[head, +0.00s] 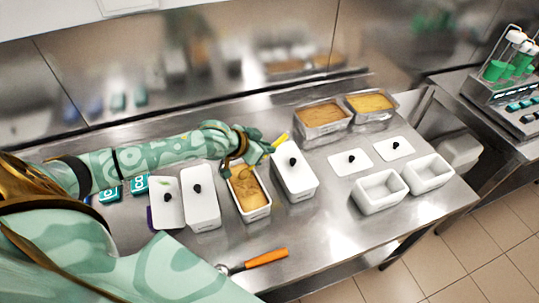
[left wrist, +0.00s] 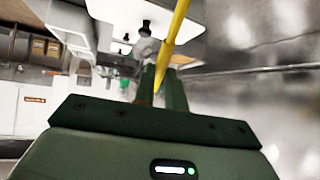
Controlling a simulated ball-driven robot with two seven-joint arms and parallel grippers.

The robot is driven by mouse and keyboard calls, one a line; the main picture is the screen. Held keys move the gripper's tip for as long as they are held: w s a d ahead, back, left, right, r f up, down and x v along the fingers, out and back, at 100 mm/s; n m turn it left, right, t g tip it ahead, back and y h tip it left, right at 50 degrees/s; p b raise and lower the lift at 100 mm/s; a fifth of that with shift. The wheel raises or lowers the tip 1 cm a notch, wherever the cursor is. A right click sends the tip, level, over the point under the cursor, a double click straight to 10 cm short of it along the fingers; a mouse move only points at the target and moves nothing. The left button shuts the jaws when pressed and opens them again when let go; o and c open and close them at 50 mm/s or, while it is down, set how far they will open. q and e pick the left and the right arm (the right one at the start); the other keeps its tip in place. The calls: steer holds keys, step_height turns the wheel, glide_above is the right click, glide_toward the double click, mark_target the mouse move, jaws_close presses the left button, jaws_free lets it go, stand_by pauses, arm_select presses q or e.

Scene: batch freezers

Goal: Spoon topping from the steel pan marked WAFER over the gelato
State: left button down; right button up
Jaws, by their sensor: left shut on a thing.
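My left gripper (head: 262,148) is shut on a yellow-handled tool (head: 281,139), held above the back end of an open white tub of tan gelato (head: 248,188). In the left wrist view, the yellow handle (left wrist: 176,35) stands between the green fingers (left wrist: 163,78); its working end cannot be made out. Two steel pans stand at the back right: one with orange-brown filling (head: 321,115), one with yellower filling (head: 371,103). No WAFER mark is readable on either. My right gripper is not in view.
White lidded tubs stand left (head: 201,212) and right (head: 295,168) of the gelato. Two lids (head: 350,168) (head: 394,153) lie flat near two empty white tubs (head: 378,205) (head: 428,181). An orange-handled scoop (head: 266,257) lies near the front edge. The steel counter (head: 325,234) is clear front right.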

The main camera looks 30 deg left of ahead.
arm_select(q)
steer(key=shift+s+a+f+t, duration=0.1)
steer(key=shift+s+t, duration=0.25)
steer(key=shift+t, duration=0.05)
steer(key=s+r+t+h+b, duration=0.1)
steer(key=t, duration=0.1)
steer(key=s+a+r+t+h+b, duration=0.1)
steer(key=s+t, duration=0.1)
steer(key=shift+s+a+r, duration=0.1)
steer(key=shift+a+r, duration=0.05)
steer(key=shift+a, duration=0.05)
steer(key=shift+s+a+t+h+b, duration=0.2)
steer(key=shift+s+t+b, duration=0.25)
steer(key=shift+b, duration=0.15)
steer(key=shift+s+a+t+h+b, duration=0.2)
steer(key=shift+s+t+b, duration=0.1)
steer(key=shift+t+b, duration=0.2)
steer(key=shift+s+a+r+t+b, duration=0.2)
steer(key=shift+s+r+t+b, duration=0.1)
steer(key=shift+s+t+b, duration=0.3)
steer(key=shift+s+a+r+t+h+b, duration=0.1)
steer(key=shift+s+r+t+h+b, duration=0.2)
steer(key=shift+t+h+b, duration=0.15)
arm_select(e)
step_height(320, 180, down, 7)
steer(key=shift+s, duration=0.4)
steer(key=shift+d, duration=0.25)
